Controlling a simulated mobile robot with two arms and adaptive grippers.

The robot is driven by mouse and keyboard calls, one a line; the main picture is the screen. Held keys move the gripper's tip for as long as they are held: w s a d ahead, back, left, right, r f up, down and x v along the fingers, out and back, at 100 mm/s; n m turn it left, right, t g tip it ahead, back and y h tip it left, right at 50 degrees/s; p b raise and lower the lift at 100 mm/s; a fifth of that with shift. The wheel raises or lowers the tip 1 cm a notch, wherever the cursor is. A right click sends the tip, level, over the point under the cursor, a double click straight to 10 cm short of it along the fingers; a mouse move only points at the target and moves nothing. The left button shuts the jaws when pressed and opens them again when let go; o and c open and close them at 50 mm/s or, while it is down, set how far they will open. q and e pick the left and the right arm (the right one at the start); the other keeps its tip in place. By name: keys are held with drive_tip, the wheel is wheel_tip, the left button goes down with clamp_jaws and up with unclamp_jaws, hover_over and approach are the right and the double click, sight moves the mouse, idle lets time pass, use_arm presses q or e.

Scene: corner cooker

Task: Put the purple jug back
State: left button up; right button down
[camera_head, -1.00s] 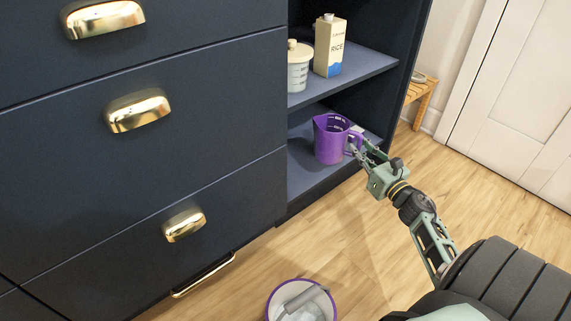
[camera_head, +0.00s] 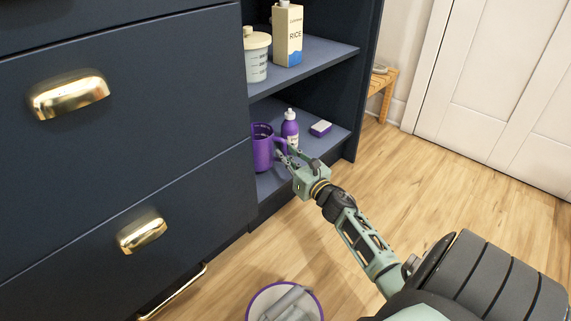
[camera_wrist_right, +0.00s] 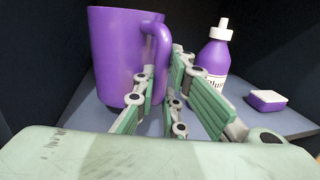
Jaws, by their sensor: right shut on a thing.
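The purple jug (camera_head: 262,148) stands upright at the left of the lower shelf (camera_head: 271,184), close to the side wall of the open cabinet. In the right wrist view the jug (camera_wrist_right: 115,55) looks upright, with its handle towards my gripper. My right gripper (camera_head: 286,153) is shut on the jug's handle, with fingers on both sides of it (camera_wrist_right: 168,88). I cannot tell whether the jug's base touches the shelf. My left gripper is not in view.
A purple bottle (camera_head: 290,129) and a purple-and-white sponge (camera_head: 320,128) are on the lower shelf right of the jug. A lidded container (camera_head: 256,60) and a rice carton (camera_head: 287,38) stand on the shelf above. A purple-rimmed bin (camera_head: 254,304) is on the floor.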

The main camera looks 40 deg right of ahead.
wheel_tip(320, 180, down, 4)
drive_tip(key=shift+r+b, duration=0.25)
drive_tip(key=shift+b, duration=0.95)
drive_tip(key=shift+r, duration=0.1)
drive_tip(key=c, duration=1.8)
unclamp_jaws()
